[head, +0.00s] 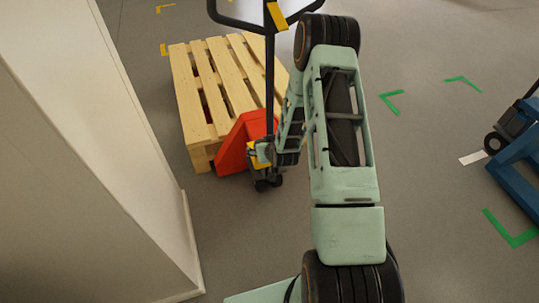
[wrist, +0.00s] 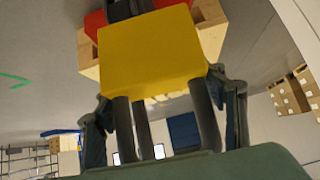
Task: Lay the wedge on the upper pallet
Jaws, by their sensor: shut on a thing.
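The yellow wedge (wrist: 152,52) fills the upper middle of the wrist view, held by my gripper (wrist: 165,95), which is shut on it. In the head view, a small yellow part of the wedge (head: 261,154) shows by my gripper (head: 265,150), in front of the red pallet jack (head: 245,140). The slatted wooden pallet (head: 205,90) lies behind and left of the gripper, with the jack at its near end. My arm hides part of the pallet's right side. In the wrist view, pallet wood (wrist: 210,32) shows behind the wedge.
A pale wall or column (head: 90,150) stands close on the left. A blue pallet jack (head: 520,155) is at the right edge. Green corner marks (head: 515,232) lie on the grey floor. The floor between my arm and the blue jack is mostly clear.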

